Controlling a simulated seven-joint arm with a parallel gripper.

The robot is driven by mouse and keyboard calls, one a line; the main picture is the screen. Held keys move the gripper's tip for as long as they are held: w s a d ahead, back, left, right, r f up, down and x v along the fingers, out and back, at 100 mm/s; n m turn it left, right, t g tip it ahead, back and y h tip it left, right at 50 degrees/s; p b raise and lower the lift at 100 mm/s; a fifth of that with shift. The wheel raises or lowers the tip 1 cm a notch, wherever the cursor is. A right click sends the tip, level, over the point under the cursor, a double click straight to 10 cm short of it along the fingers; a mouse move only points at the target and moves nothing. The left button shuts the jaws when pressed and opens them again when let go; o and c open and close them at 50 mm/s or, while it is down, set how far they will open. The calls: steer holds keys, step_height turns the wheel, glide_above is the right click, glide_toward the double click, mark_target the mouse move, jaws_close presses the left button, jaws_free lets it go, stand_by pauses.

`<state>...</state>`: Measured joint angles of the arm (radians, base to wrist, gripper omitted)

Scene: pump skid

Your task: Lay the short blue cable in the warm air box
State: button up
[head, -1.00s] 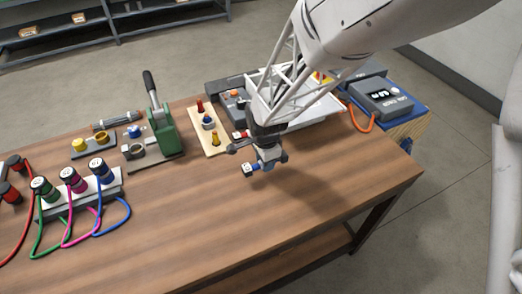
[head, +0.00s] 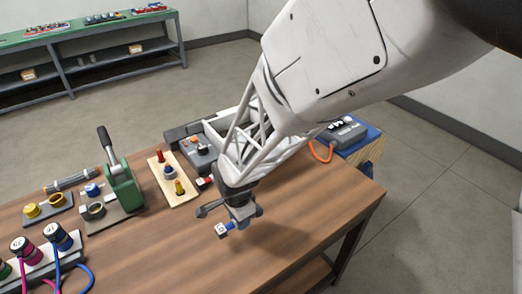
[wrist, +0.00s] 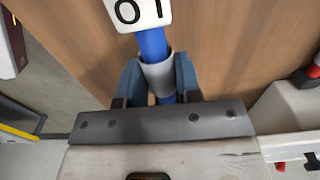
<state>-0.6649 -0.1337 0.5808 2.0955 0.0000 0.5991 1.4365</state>
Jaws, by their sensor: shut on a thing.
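My gripper (head: 239,219) is shut on the short blue cable (head: 231,225) and holds it above the wooden table. In the wrist view the cable (wrist: 152,43) runs between the fingers (wrist: 158,78), through a grey sleeve. A white end block (wrist: 138,12) with black digits is on its far end; it also shows in the head view (head: 221,230). An open white-walled tray (head: 232,120) stands at the back of the table, partly hidden behind my arm. I cannot tell for sure whether this is the warm air box.
A board with coloured posts (head: 172,176) and a green lever press (head: 122,187) stand left of my gripper. A grey device (head: 341,132) with an orange cable sits at the back right. Plugs with looped cables (head: 58,238) lie at front left. The table's front right is clear.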

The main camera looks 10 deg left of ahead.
stand_by(0.3)
steer(key=w+a+r+n, duration=0.1)
steer(key=w+a+r, duration=0.45)
steer(key=w, duration=0.35)
steer(key=w+a+r+n, duration=0.2)
steer(key=w+a+r, duration=0.35)
steer(key=w, duration=0.35)
steer(key=shift+m, duration=0.7)
steer(key=w, duration=0.3)
steer(key=w+a+r, duration=0.1)
steer(key=w, duration=0.6)
steer(key=shift+w+a+r, duration=0.25)
steer(key=shift+r, duration=0.1)
steer(key=w+d+r+m, duration=0.1)
steer(key=w+d, duration=0.1)
steer(key=w, duration=1.2)
steer(key=shift+w+d+r+m, duration=0.2)
steer(key=shift+w+r+m, duration=0.05)
steer(key=shift+r+m, duration=0.15)
steer(key=shift+f, duration=0.25)
step_height(320, 180, down, 7)
steer(key=shift+f, duration=0.15)
steer(key=shift+f, duration=3.15)
